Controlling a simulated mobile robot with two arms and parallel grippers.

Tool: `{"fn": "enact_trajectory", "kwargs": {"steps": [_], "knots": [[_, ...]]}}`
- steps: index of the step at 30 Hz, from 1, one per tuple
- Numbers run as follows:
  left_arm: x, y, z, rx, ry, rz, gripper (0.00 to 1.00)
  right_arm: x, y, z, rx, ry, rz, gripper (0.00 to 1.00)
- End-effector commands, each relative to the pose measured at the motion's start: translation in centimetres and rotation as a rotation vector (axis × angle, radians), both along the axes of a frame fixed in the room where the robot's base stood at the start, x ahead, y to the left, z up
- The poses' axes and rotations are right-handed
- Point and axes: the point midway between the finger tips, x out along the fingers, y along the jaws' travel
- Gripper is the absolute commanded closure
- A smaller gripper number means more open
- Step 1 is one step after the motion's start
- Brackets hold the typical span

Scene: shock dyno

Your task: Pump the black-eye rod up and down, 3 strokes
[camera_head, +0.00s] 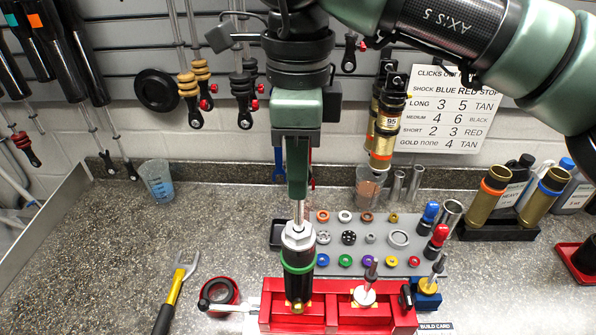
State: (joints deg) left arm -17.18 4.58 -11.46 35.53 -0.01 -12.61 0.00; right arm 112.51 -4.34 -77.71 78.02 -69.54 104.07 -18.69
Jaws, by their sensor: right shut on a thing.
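A black shock body (298,283) with a green ring and a silver hex cap (297,236) stands upright in the red vise block (342,310). A bright rod (298,211) rises from the cap into my right gripper (297,190). That gripper points straight down above the body and is shut on the rod's top end. Its fingers hide the eye, so I cannot see the eye's colour. Only a short length of rod shows between fingers and cap. My left gripper is not in view.
A grey parts tray (420,262) with coloured rings lies right behind the vise. A yellow-and-black wrench (173,290) and a red-rimmed roll (219,292) lie to its left. A measuring cup (156,181) stands back left. The left counter is mostly clear.

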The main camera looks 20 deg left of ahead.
Motion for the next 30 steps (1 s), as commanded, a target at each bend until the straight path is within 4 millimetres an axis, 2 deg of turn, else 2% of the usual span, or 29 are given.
{"fn": "enact_trajectory", "kwargs": {"steps": [13, 30], "knots": [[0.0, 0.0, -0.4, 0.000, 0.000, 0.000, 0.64, 0.0, 0.0, -0.4, 0.000, 0.000, 0.000, 1.00], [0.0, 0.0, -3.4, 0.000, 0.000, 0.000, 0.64, 0.0, 0.0, -4.5, -0.001, 0.000, -0.001, 1.00]]}}
